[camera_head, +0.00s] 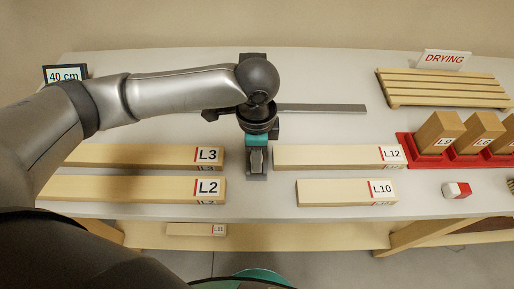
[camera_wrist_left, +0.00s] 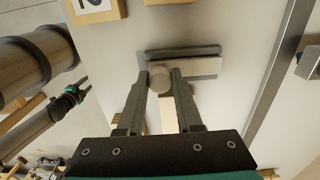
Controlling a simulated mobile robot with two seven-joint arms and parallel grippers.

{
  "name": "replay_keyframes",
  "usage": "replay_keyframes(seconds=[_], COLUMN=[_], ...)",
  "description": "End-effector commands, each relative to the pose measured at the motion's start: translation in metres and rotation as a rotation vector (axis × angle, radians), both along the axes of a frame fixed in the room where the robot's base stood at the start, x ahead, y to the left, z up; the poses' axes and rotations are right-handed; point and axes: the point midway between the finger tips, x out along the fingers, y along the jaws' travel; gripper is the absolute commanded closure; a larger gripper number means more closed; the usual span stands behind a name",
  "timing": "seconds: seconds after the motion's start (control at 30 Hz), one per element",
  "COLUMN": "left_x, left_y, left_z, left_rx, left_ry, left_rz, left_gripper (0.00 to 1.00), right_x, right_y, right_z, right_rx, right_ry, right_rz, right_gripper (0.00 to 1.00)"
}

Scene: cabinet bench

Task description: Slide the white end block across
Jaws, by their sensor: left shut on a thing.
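My left gripper (camera_head: 257,165) points down at the bench, between the left and right wooden bars. In the left wrist view its two fingers (camera_wrist_left: 160,85) are shut on a round pale knob (camera_wrist_left: 160,78). The knob stands at a pale block with a grey edge (camera_wrist_left: 200,67), which looks like the white end block. In the head view the gripper and wrist hide most of this block. A grey rail (camera_head: 325,107) runs to the right behind the gripper. What seems to be my right gripper (camera_wrist_left: 80,95) shows small at the left of the wrist view; its jaws are unclear.
Bars L3 (camera_head: 140,155) and L2 (camera_head: 130,188) lie to the left, L12 (camera_head: 330,156) and L10 (camera_head: 335,192) to the right. A red rack (camera_head: 425,160) holds upright blocks. A slatted drying rack (camera_head: 440,88) and a "40 cm" sign (camera_head: 65,74) stand behind.

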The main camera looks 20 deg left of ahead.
Motion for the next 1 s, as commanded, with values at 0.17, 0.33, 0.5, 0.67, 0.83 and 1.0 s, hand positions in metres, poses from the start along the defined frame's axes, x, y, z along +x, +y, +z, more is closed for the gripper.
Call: replay_keyframes(seconds=[0.17,0.33,0.5,0.67,0.83,1.0], left_x=[0.009,0.019,0.029,0.038,0.048,0.058], left_y=[0.002,0.005,0.008,0.011,0.013,0.016], left_z=[0.001,0.001,0.001,0.001,0.001,0.0], left_rx=[0.0,0.001,0.001,0.0,-0.001,0.0], left_ry=[-0.001,-0.002,-0.002,-0.003,-0.003,-0.003], left_rz=[0.002,0.001,0.001,0.002,0.002,0.001], left_gripper=[0.97,0.97,0.97,0.97,0.97,0.97], right_x=[0.0,-0.001,-0.001,-0.001,0.0,0.0], right_y=[0.0,0.0,0.0,0.0,0.001,0.001], right_z=[0.002,0.004,0.005,0.006,0.007,0.007], right_rx=[0.0,0.0,0.001,0.001,0.001,0.001], right_ry=[0.001,0.0,0.0,0.0,0.0,0.0], right_rz=[0.0,0.0,0.0,0.0,0.0,0.001], right_gripper=[0.5,0.5,0.5,0.5,0.5,0.5])
